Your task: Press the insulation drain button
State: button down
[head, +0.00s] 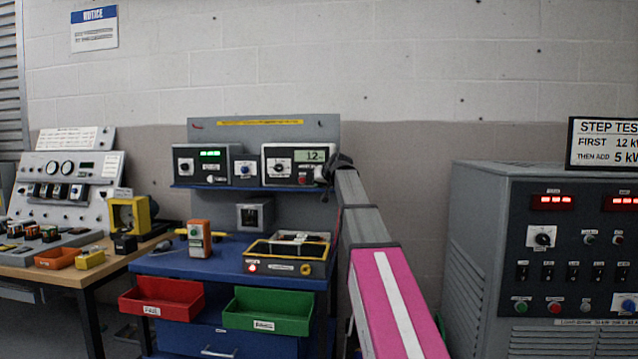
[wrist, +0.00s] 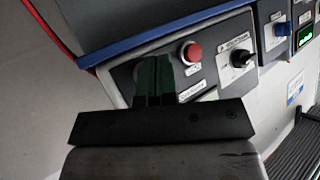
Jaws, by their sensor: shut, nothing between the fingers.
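The right-hand instrument (head: 292,152) on the blue shelf has a black knob, a lit display reading about 12 and a red button (head: 302,180). No label legible in these views names the drain button. My gripper (head: 325,172) is at this instrument's right end in the head view and covers part of its face. In the turned wrist view, my shut green fingers (wrist: 154,72) reach the panel beside the red button (wrist: 191,52), with the black knob (wrist: 238,58) farther right. What lies behind the fingertips is hidden; contact cannot be told.
The blue shelf (head: 225,187) edge runs beneath the instruments. A small box with a blue knob (head: 244,170) and a unit with a green display (head: 205,160) stand left. Below is a blue bench with a yellow-edged tray (head: 285,267). A grey cabinet (head: 475,240) stands right.

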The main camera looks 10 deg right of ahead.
jog(key=shift+s, duration=0.25)
jog(key=s+a, duration=0.2)
jog(key=s, duration=0.3)
jog(key=shift+s, duration=0.35)
dwell(0.3)
dwell(0.4)
